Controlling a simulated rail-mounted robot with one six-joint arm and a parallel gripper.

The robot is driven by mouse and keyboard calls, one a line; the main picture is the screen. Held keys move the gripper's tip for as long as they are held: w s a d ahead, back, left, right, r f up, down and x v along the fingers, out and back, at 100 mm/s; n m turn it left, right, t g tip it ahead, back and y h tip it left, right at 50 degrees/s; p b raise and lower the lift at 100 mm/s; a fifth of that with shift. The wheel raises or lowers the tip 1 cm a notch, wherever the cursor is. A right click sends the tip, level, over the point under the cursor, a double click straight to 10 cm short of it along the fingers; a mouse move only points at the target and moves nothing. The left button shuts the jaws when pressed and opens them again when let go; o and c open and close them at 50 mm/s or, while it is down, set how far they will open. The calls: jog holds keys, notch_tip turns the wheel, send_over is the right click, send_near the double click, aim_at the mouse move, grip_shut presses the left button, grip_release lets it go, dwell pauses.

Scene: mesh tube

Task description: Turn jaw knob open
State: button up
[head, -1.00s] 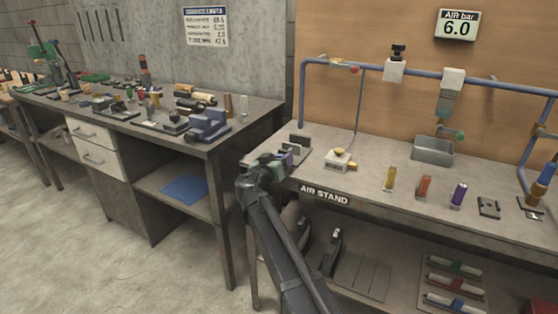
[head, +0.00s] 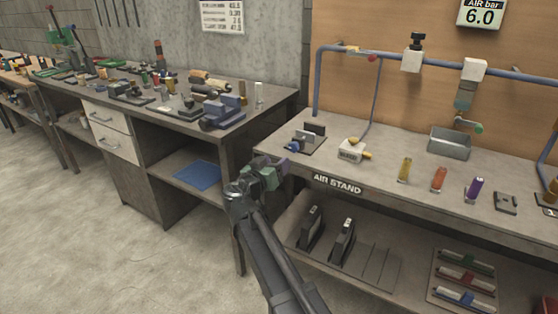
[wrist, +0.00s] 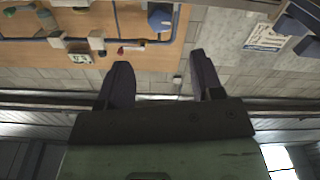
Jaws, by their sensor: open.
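A small clamp with two upright dark jaw plates (head: 312,134) stands at the left end of the air stand's top. A blue knob (head: 292,147) sits at its front left. My gripper (head: 274,166) is in front of and left of the clamp, by the stand's front left corner, apart from the knob in the picture. In the wrist view its two dark purple fingers (wrist: 160,84) are spread wide with nothing between them. A blue knob-like shape (wrist: 160,17) at the top edge there appears to be the same knob, beyond the fingers.
A white block with a yellow fitting (head: 352,150) stands right of the clamp, with a hose above it. A metal bin (head: 450,143) and coloured cylinders stand farther right. A workbench with a blue vise (head: 222,112) is at left, across a narrow gap.

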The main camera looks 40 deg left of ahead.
aim_at(292, 147)
jog(key=shift+s, duration=0.1)
jog(key=w, duration=0.3)
jog(key=w+a, duration=0.1)
jog(key=w, duration=0.3)
jog(key=w+a, duration=0.1)
jog(key=w, duration=0.2)
jog(key=shift+w, duration=0.35)
jog(key=c, duration=0.9)
jog(key=shift+n, duration=0.8)
